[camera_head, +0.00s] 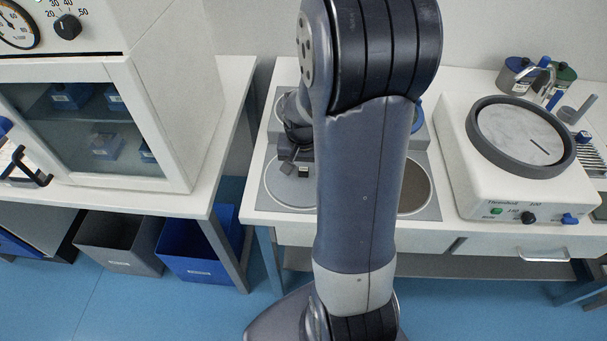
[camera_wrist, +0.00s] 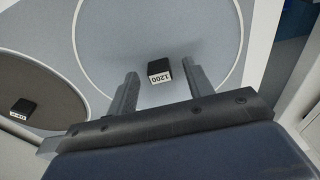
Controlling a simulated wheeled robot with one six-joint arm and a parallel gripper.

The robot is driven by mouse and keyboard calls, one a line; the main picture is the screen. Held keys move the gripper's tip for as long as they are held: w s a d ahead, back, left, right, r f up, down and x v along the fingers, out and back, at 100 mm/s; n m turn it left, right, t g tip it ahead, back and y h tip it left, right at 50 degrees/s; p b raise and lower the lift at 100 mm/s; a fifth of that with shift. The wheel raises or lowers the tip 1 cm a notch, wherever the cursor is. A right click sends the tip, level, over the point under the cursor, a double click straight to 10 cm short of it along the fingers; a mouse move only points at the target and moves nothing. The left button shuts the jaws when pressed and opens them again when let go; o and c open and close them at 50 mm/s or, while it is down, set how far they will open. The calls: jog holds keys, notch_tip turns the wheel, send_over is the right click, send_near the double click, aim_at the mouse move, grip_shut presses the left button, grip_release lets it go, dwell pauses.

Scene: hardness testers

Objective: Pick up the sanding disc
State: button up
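A grey sanding disc (camera_wrist: 195,40) with a pale rim lies flat in the wrist view. A small black block (camera_wrist: 159,69) with a white label reading 1200 stands on it. My gripper (camera_wrist: 160,72) is open, with one finger to each side of the block; whether they touch it cannot be told. In the head view the gripper (camera_head: 295,169) is over the grey disc (camera_head: 284,190) on the left of the bench, partly hidden by my arm. A second, brown disc (camera_wrist: 50,85) with its own black labelled block (camera_wrist: 23,107) lies to the left in the wrist view.
A white machine with a round plate (camera_head: 520,135) stands to the right on the bench. A glass-fronted cabinet (camera_head: 90,120) is on the left bench. Grey (camera_head: 120,240) and blue (camera_head: 195,248) bins sit below it. My arm blocks the middle of the head view.

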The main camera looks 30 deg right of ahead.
grip_shut()
dwell(0.3)
jog(key=shift+r, duration=0.1)
